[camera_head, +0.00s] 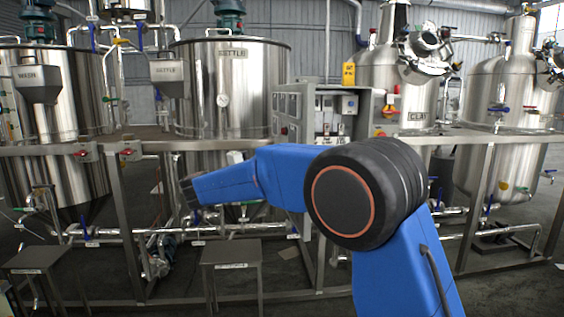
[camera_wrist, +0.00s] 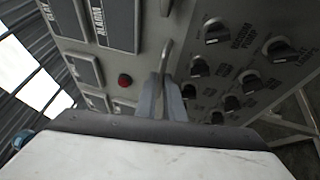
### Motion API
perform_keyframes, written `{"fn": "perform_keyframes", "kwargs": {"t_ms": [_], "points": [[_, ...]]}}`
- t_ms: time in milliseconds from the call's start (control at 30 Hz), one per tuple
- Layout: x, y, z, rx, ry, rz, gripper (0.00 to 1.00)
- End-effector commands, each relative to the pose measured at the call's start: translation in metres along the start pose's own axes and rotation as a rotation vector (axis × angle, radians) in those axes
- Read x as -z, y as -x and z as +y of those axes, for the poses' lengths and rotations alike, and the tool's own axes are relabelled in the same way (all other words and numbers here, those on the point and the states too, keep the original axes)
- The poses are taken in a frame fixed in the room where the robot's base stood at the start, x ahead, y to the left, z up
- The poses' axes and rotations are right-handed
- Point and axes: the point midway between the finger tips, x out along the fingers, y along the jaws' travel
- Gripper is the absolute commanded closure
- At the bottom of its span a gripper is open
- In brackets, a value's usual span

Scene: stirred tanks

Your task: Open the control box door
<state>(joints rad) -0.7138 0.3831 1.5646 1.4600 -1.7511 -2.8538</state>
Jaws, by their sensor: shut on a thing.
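The control box (camera_head: 311,108) is a grey cabinet in the middle of the head view, behind my blue arm. In the wrist view its panel (camera_wrist: 148,70) fills the upper part, tilted, with dark knobs on the right and a red button (camera_wrist: 125,80) on the left. A slim metal handle (camera_wrist: 166,52) stands out from the panel. My gripper (camera_wrist: 164,80) is shut on this handle, with both fingers pressed around its near part. The head view does not clearly show the fingers.
Steel tanks (camera_head: 248,85) stand behind a metal frame rail (camera_head: 60,151). More vessels (camera_head: 483,90) stand at the right. Low dark stools (camera_head: 232,250) and pipes with valves lie below the rail. Some floor shows at the lower right.

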Motion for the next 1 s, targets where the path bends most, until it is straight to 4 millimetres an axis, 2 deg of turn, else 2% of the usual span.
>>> {"fn": "perform_keyframes", "kwargs": {"t_ms": [433,1000], "points": [[0.027,0.024,0.004,0.011,0.027,-0.148,1.00],[0.032,0.027,0.006,0.012,0.031,-0.176,1.00]]}}
